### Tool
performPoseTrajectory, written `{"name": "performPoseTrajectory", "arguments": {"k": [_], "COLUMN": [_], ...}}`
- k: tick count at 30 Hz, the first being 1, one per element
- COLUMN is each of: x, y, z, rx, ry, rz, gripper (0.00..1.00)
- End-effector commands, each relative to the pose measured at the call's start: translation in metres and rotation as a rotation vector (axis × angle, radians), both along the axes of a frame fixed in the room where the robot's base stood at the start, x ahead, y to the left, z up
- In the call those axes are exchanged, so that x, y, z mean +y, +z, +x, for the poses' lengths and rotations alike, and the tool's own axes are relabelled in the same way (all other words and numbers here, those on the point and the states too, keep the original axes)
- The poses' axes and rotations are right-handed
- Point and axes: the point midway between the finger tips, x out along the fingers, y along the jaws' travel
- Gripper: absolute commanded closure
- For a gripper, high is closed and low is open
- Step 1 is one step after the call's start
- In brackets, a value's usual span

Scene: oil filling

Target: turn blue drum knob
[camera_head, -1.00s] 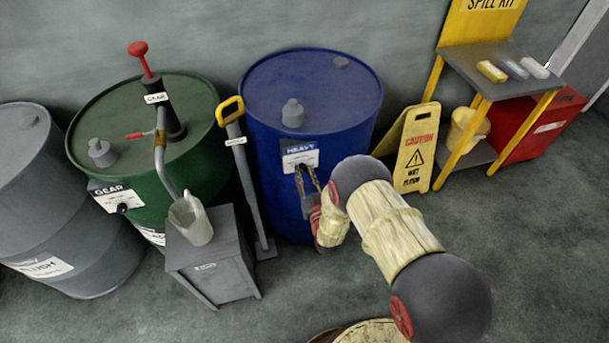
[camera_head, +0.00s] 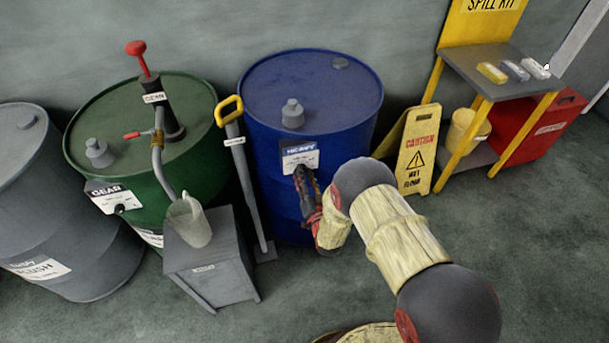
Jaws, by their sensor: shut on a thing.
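The blue drum (camera_head: 340,105) labelled HEAVY stands upright against the wall in the middle of the head view. Its white label (camera_head: 300,156) is on the front. My gripper (camera_head: 302,174) is at the drum's front just below the label, shut on the dark knob there. The fingers hide most of the knob, so its angle cannot be told. My arm comes in from the lower right.
A green GEAR drum (camera_head: 193,95) with a red-handled pump and a grey drum (camera_head: 30,170) stand to the left. A grey stand (camera_head: 215,265) holds a pale jug (camera_head: 191,222). A yellow-handled lever (camera_head: 240,150) stands beside the blue drum. A caution sign (camera_head: 417,150) stands right.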

Motion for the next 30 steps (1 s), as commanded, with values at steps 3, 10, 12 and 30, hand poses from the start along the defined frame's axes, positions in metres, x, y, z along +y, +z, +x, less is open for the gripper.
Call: {"name": "performPoseTrajectory", "arguments": {"k": [3,10,12,30], "x": [0.000,0.000,0.000,-0.004], "y": [0.000,0.000,0.000,0.000], "z": [0.000,0.000,0.000,-0.015], "rx": [0.000,0.000,0.000,0.002], "ry": [0.000,0.000,0.000,0.000], "rz": [-0.001,-0.001,-0.001,-0.003], "gripper": [0.99,0.66,0.62,0.55]}}
